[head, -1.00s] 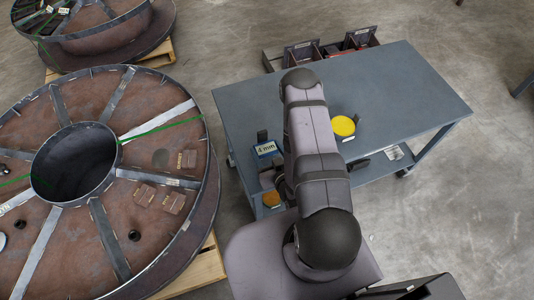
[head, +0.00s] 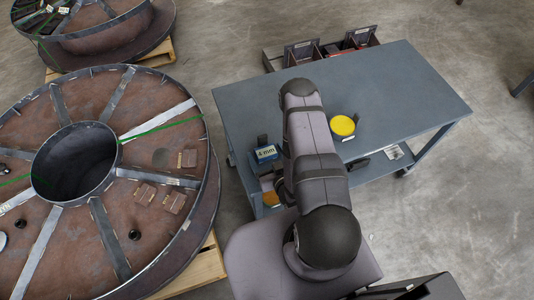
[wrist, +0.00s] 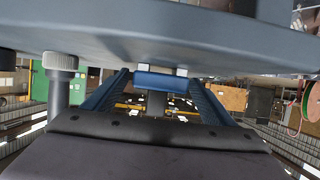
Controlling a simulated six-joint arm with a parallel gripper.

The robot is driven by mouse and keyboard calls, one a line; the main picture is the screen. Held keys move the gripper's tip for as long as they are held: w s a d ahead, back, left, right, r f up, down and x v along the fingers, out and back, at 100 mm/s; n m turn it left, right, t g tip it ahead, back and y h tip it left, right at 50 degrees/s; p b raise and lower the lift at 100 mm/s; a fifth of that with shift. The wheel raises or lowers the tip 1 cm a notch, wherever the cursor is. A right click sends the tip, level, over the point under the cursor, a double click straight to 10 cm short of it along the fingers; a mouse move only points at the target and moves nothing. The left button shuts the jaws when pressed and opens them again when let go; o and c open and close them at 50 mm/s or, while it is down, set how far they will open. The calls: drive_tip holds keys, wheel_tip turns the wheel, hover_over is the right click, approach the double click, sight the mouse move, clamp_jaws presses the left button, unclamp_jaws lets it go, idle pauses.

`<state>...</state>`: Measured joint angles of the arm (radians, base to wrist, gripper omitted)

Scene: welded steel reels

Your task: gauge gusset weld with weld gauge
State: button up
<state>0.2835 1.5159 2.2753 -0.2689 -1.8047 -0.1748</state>
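The weld gauge (head: 267,153) is a blue block marked "4 mm" with a small dark plate, just left of my arm over the table's left part in the head view. In the wrist view a blue block (wrist: 160,81), which looks like the gauge, sits between the fingertips of my gripper (wrist: 161,73). The gripper appears shut on it; my arm mostly hides it in the head view. The large rusty reel (head: 65,235) lies at left, with grey radial gussets (head: 105,237) around its dark hub (head: 75,160). The welds are too small to judge.
The grey-blue table (head: 405,90) is mostly bare at right. A yellow round object (head: 343,126) stands right of my arm. Bins (head: 302,54) stand behind the table. Small brown blocks (head: 146,193) lie on the reel. Another reel (head: 95,35) is at far left.

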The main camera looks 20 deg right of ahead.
sight(268, 153)
drive_tip(key=p+v, duration=0.1)
drive_tip(key=v, duration=0.1)
drive_tip(key=p+v, duration=0.2)
drive_tip(key=v, duration=0.1)
drive_tip(key=shift+s+d+r, duration=0.2)
drive_tip(key=shift+d+r, duration=0.1)
drive_tip(key=shift+r, duration=0.1)
drive_tip(key=shift+v, duration=0.8)
